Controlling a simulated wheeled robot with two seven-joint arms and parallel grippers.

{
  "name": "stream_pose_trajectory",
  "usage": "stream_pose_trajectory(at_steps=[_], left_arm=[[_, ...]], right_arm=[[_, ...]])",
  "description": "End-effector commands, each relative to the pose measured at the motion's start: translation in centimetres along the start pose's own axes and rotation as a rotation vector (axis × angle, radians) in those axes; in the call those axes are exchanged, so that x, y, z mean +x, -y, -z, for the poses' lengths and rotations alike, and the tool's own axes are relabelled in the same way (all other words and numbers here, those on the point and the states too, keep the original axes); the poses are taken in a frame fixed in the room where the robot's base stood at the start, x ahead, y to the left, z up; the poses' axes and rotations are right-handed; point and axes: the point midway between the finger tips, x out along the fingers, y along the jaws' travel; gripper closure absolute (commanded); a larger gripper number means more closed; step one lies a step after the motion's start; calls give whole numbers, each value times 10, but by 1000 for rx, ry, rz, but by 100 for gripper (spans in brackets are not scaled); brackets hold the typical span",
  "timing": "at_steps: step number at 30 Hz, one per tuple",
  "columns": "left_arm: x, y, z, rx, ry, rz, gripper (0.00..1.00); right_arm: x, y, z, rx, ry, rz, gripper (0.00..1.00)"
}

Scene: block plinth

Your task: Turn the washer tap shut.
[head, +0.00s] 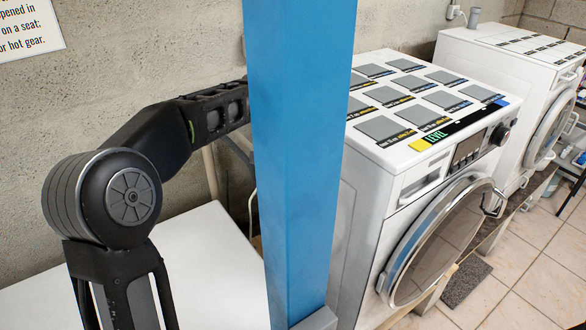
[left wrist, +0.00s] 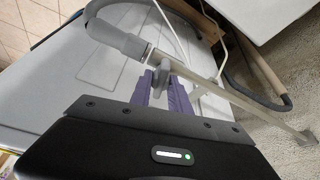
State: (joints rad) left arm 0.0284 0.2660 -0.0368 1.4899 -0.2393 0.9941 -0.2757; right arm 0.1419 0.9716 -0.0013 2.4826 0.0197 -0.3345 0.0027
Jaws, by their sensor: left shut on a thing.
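In the left wrist view, my left gripper (left wrist: 172,88) has purple fingers closed around the small grey tap handle (left wrist: 160,72). The tap sits on a thin pale pipe (left wrist: 215,88), beside the thick grey end of a hose (left wrist: 118,36). The fingers hide part of the handle, and I cannot tell its exact angle. In the head view my left arm reaches behind a blue post, which hides the gripper and the tap. My right gripper is in neither view.
The blue post (head: 300,150) stands upright before my left arm. A white washer (head: 365,190) with cards on top is right of it, and a second one (head: 510,75) stands beyond. A white surface (head: 210,265) lies at lower left. The rough wall (head: 120,80) is behind.

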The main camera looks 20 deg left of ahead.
Motion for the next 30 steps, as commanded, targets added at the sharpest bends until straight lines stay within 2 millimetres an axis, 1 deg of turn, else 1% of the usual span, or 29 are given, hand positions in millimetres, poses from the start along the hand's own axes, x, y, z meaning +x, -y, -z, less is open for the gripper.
stream_pose_trajectory(at_steps=[6, 12, 18, 29, 30], left_arm=[[0, 1, 1, 150, -2, -63, 100], [-1, 1, 1, 242, -2, -99, 100], [-1, 0, 0, 282, -1, -116, 100], [0, 0, 0, 288, -1, -118, 100], [0, 0, 0, 287, -1, -117, 76]], right_arm=[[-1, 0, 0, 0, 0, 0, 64], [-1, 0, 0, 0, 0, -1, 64], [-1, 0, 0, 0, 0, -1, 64], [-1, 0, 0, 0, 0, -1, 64], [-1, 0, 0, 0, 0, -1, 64]])
